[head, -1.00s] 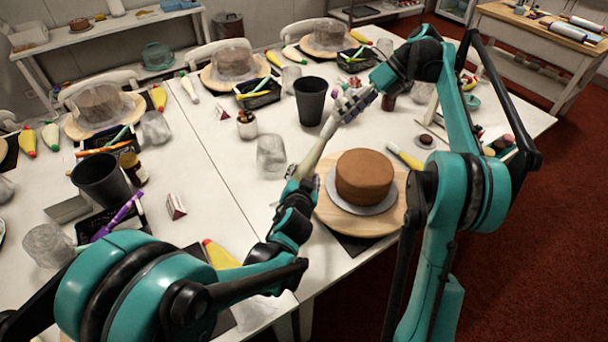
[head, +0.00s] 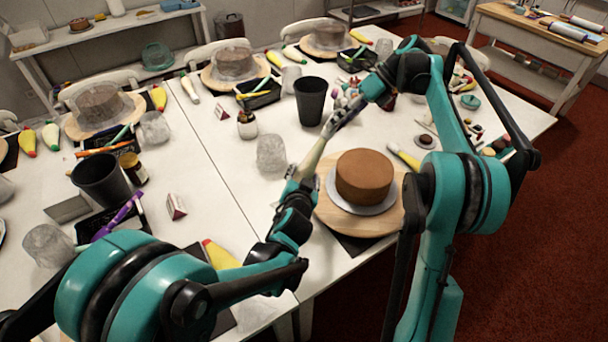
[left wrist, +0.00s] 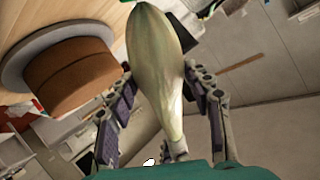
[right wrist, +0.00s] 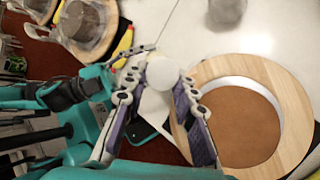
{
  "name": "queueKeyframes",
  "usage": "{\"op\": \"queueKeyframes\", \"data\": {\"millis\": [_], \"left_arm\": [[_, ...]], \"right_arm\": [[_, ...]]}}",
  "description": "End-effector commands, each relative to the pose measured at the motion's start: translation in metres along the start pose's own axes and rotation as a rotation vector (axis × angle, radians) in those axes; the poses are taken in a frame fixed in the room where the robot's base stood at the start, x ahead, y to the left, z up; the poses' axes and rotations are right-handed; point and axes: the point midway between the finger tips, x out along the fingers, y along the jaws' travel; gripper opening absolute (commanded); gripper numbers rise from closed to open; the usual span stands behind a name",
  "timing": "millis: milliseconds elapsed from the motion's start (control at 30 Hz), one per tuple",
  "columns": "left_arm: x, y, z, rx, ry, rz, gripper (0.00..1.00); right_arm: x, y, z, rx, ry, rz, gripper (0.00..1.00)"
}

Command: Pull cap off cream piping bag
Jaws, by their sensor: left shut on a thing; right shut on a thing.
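The cream piping bag (head: 315,152) is pale and slants up from my left gripper (head: 301,180) to my right gripper (head: 336,119). The left wrist view shows the bag (left wrist: 156,62) between the fingers of my left gripper (left wrist: 161,98), with a bit of green at its upper edge. My left gripper is shut on the bag. In the right wrist view, my right gripper (right wrist: 160,92) is shut on a white round-ended piece, apparently the cap (right wrist: 162,73). The fingers hide part of it, and I cannot tell whether it is joined to the bag.
A brown cake (head: 364,176) on a grey disc and round wooden turntable (head: 330,214) stands just right of the bag. A clear crumpled cover (head: 271,154) and a black cup (head: 310,100) stand close by. Other decorating places fill the white tables.

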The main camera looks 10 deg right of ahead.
Motion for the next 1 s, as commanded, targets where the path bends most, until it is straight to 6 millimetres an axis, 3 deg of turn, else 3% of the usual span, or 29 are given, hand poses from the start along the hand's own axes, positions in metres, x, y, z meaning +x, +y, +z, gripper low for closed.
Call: {"op": "queueKeyframes", "data": {"millis": [1000], "left_arm": [[0.0,0.0,0.0,0.0,0.001,0.0,0.41]], "right_arm": [[-0.053,0.0,0.017,0.0,0.0,0.0,0.0]]}}
